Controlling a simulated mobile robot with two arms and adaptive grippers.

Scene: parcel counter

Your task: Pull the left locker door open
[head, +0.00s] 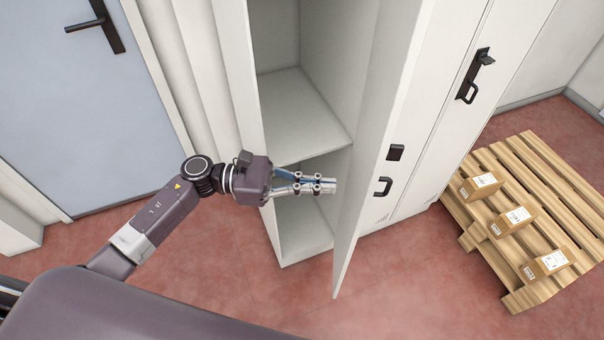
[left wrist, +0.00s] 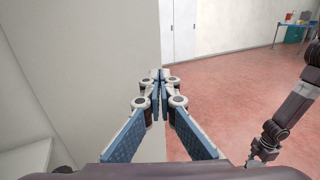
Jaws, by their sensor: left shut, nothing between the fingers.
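The left locker door (head: 372,140) stands swung open, hinged on the right of its compartment. Its outer face, with a black handle (head: 383,187) and a small black latch (head: 396,152), faces right. The open compartment shows a grey shelf (head: 300,112). My left gripper (head: 334,186) is shut and empty on the door's inner side, near its free edge. In the left wrist view the closed fingertips (left wrist: 158,76) lie in front of the pale panel's vertical edge; I cannot tell if they touch it. My right arm (left wrist: 292,112) shows there, but its gripper's jaws are unclear.
A neighbouring closed locker door (head: 445,130) has its own black handle (head: 468,90). A wooden pallet (head: 500,160) with several small cartons stands on the right. A blue-grey room door (head: 75,110) is at the left. Red floor (head: 410,285) is clear in front.

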